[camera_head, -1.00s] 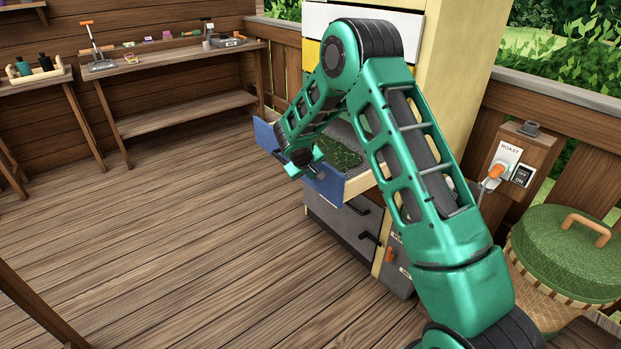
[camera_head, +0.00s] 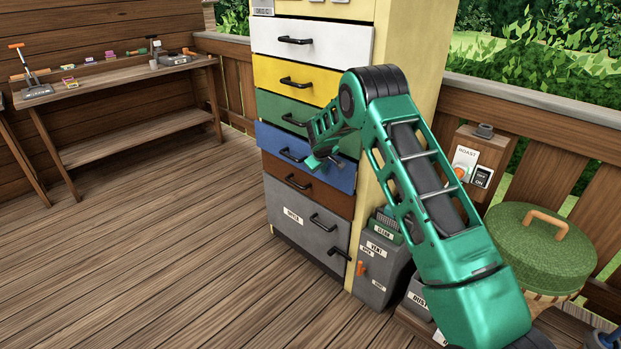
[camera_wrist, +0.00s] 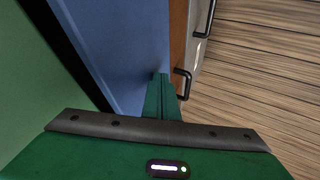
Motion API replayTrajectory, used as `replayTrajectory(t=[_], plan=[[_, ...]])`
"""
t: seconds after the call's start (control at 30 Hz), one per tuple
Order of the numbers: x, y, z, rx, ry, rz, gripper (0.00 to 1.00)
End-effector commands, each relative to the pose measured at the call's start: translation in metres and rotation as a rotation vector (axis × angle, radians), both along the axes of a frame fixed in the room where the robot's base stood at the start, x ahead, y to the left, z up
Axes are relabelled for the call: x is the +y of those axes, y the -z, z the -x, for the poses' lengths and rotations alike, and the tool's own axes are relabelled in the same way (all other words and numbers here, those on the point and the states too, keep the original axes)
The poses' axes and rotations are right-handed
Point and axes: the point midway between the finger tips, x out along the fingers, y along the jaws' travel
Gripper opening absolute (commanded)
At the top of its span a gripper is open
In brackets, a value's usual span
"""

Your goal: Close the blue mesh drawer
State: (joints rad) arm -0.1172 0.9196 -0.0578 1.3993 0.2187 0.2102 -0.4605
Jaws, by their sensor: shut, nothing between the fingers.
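The blue drawer (camera_head: 275,139) is in the cabinet between the green and the brown drawers. My gripper (camera_head: 322,162) is shut and empty at the right part of the blue front. In the wrist view the fingers (camera_wrist: 161,95) point at the blue front (camera_wrist: 125,40) and look very close to it or touching. I cannot tell whether they touch.
White (camera_head: 340,42), yellow (camera_head: 270,75) and brown (camera_head: 325,197) drawers with black handles surround it. A grey unit (camera_head: 295,235) is below. A green-lidded basket (camera_head: 540,255) stands at the right. The wooden floor at left is clear.

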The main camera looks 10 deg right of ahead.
Motion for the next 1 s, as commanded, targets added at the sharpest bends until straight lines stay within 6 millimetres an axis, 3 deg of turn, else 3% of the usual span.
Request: replayTrajectory(t=[0.23, 0.5, 0.67, 0.83, 1.0], plan=[[-0.019, 0.0, -0.011, 0.0, -0.007, 0.0, 0.0], [-0.022, 0.0, -0.01, 0.0, -0.002, -0.001, 0.0], [-0.01, 0.0, -0.005, 0.0, -0.004, -0.002, 0.0], [0.014, 0.001, 0.006, 0.002, -0.006, -0.002, 0.0], [0.018, -0.029, 0.024, -0.001, -0.003, -0.002, 0.0]])
